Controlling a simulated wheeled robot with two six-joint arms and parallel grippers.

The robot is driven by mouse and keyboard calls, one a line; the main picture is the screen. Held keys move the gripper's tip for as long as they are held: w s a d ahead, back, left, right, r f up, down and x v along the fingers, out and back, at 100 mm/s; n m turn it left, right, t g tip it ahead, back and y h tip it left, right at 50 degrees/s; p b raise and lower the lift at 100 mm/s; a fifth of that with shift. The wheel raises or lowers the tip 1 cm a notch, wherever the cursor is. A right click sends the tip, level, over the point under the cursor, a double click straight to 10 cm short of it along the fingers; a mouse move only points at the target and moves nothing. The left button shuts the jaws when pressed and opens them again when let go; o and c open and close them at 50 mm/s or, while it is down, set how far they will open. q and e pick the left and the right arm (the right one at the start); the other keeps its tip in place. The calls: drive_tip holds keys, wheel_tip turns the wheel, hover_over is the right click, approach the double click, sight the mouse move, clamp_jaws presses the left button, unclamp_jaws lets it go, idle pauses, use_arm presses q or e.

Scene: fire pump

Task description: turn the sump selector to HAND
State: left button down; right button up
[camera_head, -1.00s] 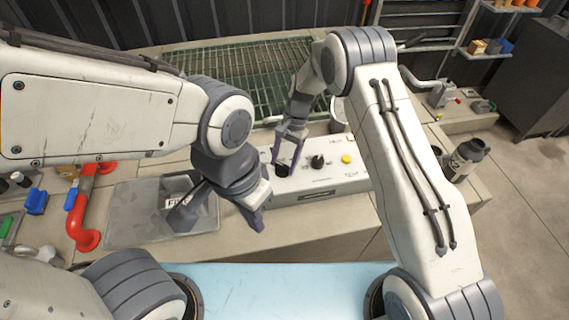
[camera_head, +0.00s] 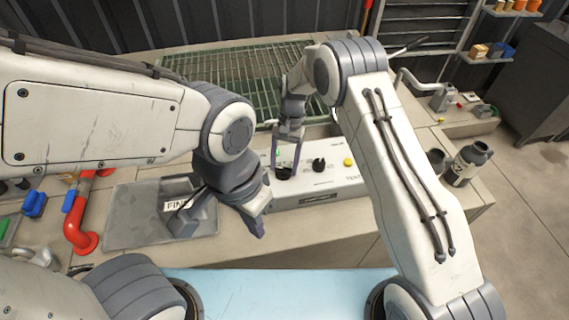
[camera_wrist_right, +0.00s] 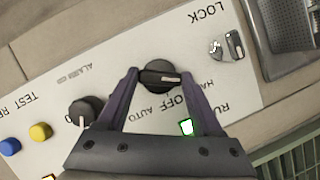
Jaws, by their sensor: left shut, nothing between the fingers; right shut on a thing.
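The sump selector, a black round knob (camera_wrist_right: 160,76) with a white pointer mark, is on the pale control panel (camera_wrist_right: 120,38). My right gripper (camera_wrist_right: 160,72) is shut on this knob, one finger on each side. The pointer mark faces right in the wrist view, toward the partly covered HAND lettering; OFF and AUTO are printed below the knob. In the head view the right gripper (camera_head: 286,168) reaches down to the knob from behind. My left gripper (camera_head: 258,225) is shut and empty, in front of the panel's left part.
A second black knob (camera_wrist_right: 85,112), a yellow button (camera_wrist_right: 40,131) and a blue button (camera_wrist_right: 10,146) are on the panel. A key switch (camera_wrist_right: 228,46) is by LOCK. A green lamp (camera_wrist_right: 187,127) is near my finger. A grey tray (camera_head: 130,215) and red pipe (camera_head: 78,225) lie left.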

drive_tip(key=o, duration=1.4)
drive_tip(key=shift+c, duration=0.2)
drive_tip(key=shift+w+r, duration=0.1)
drive_tip(key=shift+r, duration=0.05)
drive_tip(key=shift+w+r, duration=0.15)
drive_tip(key=shift+r, duration=0.15)
drive_tip(key=b+v, duration=0.2)
drive_tip(key=v, duration=0.7)
drive_tip(key=shift+r, duration=0.3)
drive_tip(key=shift+d, duration=0.15)
